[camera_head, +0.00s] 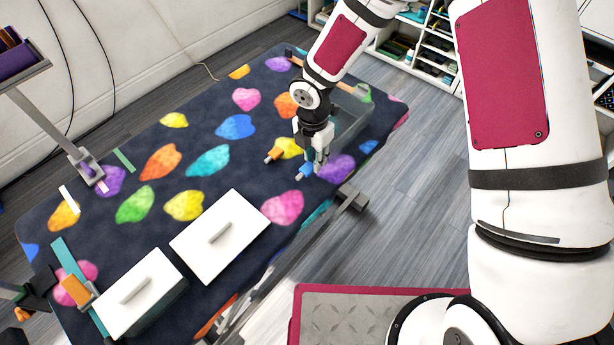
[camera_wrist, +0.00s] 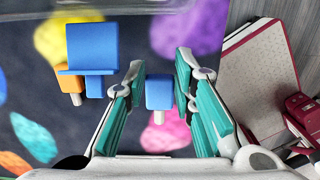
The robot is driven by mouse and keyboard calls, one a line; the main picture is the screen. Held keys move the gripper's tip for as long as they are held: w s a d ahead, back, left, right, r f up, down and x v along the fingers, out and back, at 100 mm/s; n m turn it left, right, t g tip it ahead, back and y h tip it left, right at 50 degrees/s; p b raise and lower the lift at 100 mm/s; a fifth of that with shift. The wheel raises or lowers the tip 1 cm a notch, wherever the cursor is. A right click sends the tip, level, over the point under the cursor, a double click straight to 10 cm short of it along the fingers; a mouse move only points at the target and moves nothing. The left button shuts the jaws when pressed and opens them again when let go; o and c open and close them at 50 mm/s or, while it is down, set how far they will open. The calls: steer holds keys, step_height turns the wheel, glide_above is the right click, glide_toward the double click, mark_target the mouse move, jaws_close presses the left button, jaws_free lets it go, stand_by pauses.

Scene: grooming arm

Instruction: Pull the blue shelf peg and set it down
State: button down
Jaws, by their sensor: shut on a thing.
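In the wrist view, a small blue peg (camera_wrist: 159,91) with a pale shaft below it sits between the teal-padded fingers of my gripper (camera_wrist: 159,88). In the head view, my gripper (camera_head: 318,160) points down over the right part of the patterned mat. An orange peg (camera_head: 273,155) and a blue peg (camera_head: 304,172) show beside it. My fingers partly hide this spot.
The dark table mat (camera_head: 235,165) has bright leaf shapes. Two white-lidded boxes (camera_head: 205,255) (camera_head: 120,310) stand at the front. A post with a purple tray (camera_head: 20,60) stands at left. Mid-mat is clear.

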steer(key=shift+r+p, duration=0.5)
steer(key=shift+r, duration=0.8)
